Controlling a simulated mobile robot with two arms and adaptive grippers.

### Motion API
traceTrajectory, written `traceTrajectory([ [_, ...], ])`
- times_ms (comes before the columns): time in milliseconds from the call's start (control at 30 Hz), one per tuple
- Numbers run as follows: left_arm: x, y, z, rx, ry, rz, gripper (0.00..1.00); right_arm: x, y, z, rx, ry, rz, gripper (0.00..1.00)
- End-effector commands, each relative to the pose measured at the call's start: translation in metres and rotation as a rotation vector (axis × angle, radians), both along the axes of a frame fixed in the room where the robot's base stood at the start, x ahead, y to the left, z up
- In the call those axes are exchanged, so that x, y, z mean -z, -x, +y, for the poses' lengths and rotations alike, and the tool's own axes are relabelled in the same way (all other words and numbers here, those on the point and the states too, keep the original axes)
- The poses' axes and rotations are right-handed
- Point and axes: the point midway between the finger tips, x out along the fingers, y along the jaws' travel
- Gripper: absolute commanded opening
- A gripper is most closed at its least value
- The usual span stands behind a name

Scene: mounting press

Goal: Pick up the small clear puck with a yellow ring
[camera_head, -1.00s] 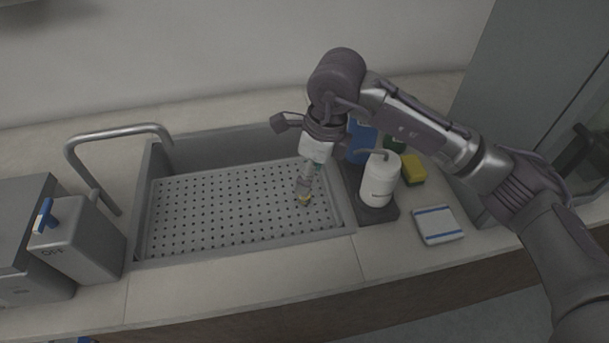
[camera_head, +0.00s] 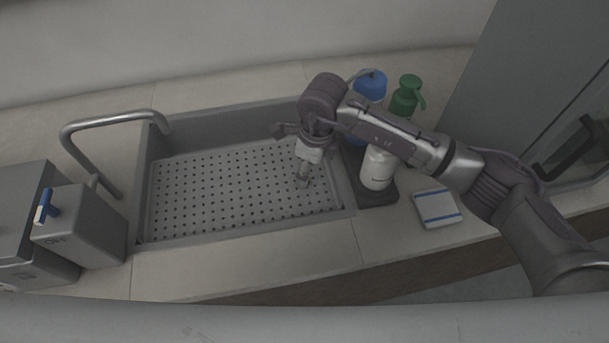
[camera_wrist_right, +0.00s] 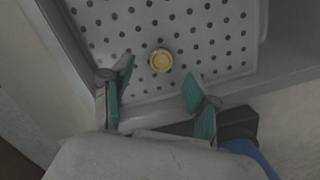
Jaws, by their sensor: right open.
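The small puck (camera_wrist_right: 161,60) with a yellow ring lies on the perforated tray in the sink, seen in the right wrist view. My right gripper (camera_wrist_right: 158,92) is open, with its two green-padded fingers apart. The puck shows beyond the fingertips, roughly midway between them, and nothing is held. In the head view my right gripper (camera_head: 302,183) points down over the right part of the tray, and it hides the puck there. My left gripper is not in view.
The perforated tray (camera_head: 220,195) fills the sink, whose walls rise around it. A faucet (camera_head: 110,125) stands at the left. White (camera_head: 377,168), blue (camera_head: 370,85) and green (camera_head: 405,97) bottles stand right of the sink. A folded cloth (camera_head: 437,207) lies on the counter.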

Motion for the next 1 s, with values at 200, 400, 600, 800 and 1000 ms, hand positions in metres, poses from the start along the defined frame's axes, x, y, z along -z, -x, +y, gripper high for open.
traceTrajectory([
  [200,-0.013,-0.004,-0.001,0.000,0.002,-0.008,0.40,0.029,-0.002,0.006,0.001,0.000,0.003,0.60],
  [400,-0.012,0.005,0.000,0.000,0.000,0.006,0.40,0.035,-0.003,0.006,0.000,-0.001,0.000,0.60],
  [600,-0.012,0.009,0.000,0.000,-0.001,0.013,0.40,0.035,-0.003,0.006,0.000,-0.001,0.000,0.45],
  [800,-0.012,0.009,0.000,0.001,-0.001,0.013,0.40,0.035,-0.003,0.006,0.000,0.000,0.000,0.12],
  [1000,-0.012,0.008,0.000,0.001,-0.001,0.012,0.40,0.035,-0.003,0.006,0.000,-0.001,0.000,0.02],
])
